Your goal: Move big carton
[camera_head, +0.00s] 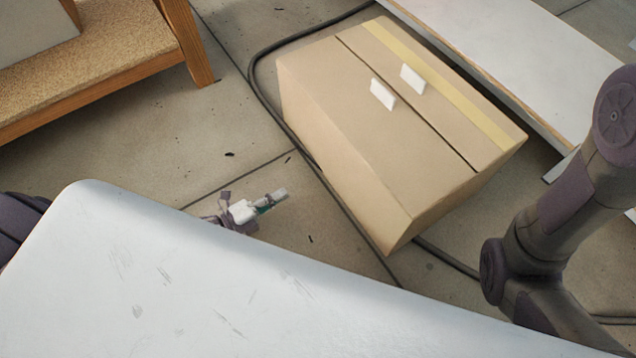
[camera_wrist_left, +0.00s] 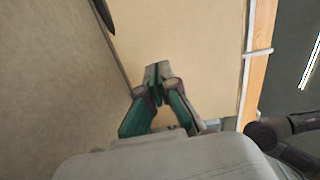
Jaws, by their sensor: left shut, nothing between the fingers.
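The big carton (camera_head: 350,135) is a closed tan cardboard box on the floor in the head view. It has a yellow tape strip, a dark seam and two white labels on top. My left gripper (camera_head: 283,193) is to the left of the carton, low over the floor, with a visible gap between them. Its fingertips (camera_wrist_left: 157,72) are together and empty in the left wrist view. A broad tan surface beyond them there looks like the carton (camera_wrist_left: 195,40). My right arm shows at the right of the head view, but its gripper is out of sight.
A dark cable (camera_head: 257,90) runs on the floor around the carton. A wooden bench (camera_head: 120,55) stands upper left, a white board (camera_head: 520,60) upper right. Floor left of the carton is mostly clear.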

